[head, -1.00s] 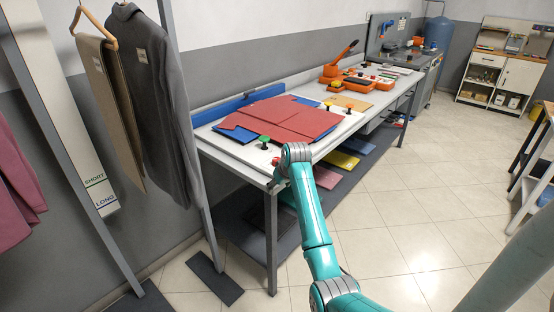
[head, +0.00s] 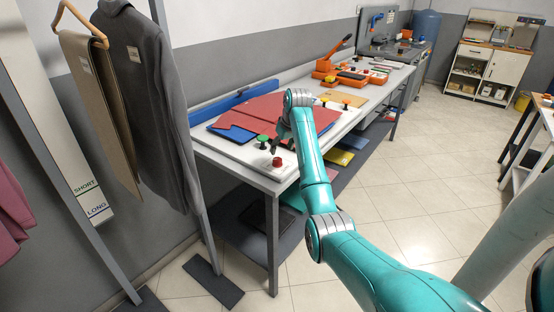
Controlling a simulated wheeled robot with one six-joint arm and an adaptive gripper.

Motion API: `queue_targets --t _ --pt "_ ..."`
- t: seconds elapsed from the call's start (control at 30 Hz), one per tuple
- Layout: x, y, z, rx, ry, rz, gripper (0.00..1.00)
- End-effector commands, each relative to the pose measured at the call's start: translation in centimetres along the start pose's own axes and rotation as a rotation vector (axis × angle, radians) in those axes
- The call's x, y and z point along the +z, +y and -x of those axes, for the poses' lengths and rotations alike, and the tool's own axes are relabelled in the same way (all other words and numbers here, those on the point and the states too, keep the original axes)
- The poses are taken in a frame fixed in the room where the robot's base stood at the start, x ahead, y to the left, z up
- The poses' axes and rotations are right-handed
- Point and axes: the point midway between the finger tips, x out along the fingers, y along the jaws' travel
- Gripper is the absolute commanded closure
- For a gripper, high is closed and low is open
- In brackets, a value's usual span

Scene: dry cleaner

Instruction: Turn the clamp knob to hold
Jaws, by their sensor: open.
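A worktable (head: 237,168) carries a white board with red and blue sheets on it. Several knobs stand along the board's near and right edges: a green one (head: 262,141), a red one (head: 277,162), a yellow one (head: 323,100) and an orange-topped one (head: 346,104). No label shows which is the clamp knob. My gripper (head: 278,139) is small and dark, below my teal wrist, over the near part of the board. It is open. In the picture it lies between the green and red knobs; whether it touches either cannot be told. Its fingertips are hard to make out.
A dark jacket (head: 150,95) and tan trousers (head: 100,110) hang on a rack left of the table. A blue bar (head: 225,104) runs along the table's back. An orange tool (head: 335,65) stands farther along. Open tiled floor (head: 420,190) lies to the right.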

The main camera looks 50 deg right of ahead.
Motion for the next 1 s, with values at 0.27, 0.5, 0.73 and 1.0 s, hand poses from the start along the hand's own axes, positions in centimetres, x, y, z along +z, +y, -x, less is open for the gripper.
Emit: queue_targets --t 0.27,0.5,0.73,1.0 --pt "0.1 0.0 -5.0 -0.001 -0.003 0.0 0.33" --pt "0.0 0.0 -7.4 0.0 -0.001 0.0 0.33" --pt "0.0 0.0 -7.8 0.001 0.001 0.0 0.33" --pt "0.0 0.0 -7.8 0.0 0.001 0.0 0.66"
